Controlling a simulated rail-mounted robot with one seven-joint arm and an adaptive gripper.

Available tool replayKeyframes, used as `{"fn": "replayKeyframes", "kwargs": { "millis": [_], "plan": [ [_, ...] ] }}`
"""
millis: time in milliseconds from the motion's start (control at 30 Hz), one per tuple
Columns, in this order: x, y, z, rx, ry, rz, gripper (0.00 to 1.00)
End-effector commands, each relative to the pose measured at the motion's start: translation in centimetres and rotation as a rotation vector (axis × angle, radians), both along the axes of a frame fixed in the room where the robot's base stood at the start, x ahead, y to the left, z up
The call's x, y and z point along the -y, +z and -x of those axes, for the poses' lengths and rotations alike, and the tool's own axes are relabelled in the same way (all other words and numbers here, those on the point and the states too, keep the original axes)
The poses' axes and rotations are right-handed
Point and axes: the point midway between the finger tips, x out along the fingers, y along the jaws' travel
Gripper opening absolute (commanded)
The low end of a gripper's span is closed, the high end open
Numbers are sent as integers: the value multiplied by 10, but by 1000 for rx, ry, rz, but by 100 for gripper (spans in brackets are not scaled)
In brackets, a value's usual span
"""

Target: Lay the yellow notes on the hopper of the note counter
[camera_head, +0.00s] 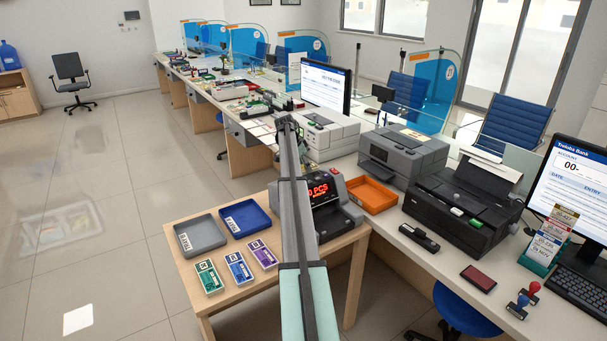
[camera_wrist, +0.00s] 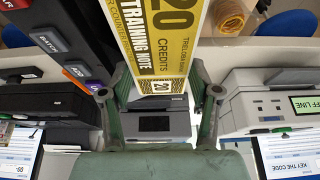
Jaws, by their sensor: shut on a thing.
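The yellow notes (camera_wrist: 155,40), printed "20 CREDITS" and "TRAINING NOTE", stand out from between the fingers of my gripper (camera_wrist: 160,95) in the wrist view. My gripper is shut on them at their near end. The note counter (camera_head: 327,218) is black with a lit red display reading "0 PCS", on the wooden side table in the head view, partly hidden behind my arm. Its dark button panel (camera_wrist: 62,55) shows left of the notes in the wrist view. The hopper cannot be made out clearly. The notes and gripper are hidden or indistinct in the head view.
A grey tray (camera_head: 200,247), a blue tray (camera_head: 245,232) and green (camera_head: 208,277), blue (camera_head: 239,269) and purple (camera_head: 262,254) note stacks lie left of the counter. An orange tray (camera_head: 371,207) and a grey machine (camera_head: 403,160) stand to its right.

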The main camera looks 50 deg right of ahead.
Motion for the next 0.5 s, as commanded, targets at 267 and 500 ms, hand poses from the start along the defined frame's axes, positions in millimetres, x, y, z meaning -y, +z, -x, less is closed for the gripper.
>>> {"fn": "replayKeyframes", "kwargs": {
  "millis": [267, 500],
  "plan": [
    [0, -17, 0, 0, 0, 0, 27],
    [0, -47, 0, 0, 0, 0, 27]
  ]
}}
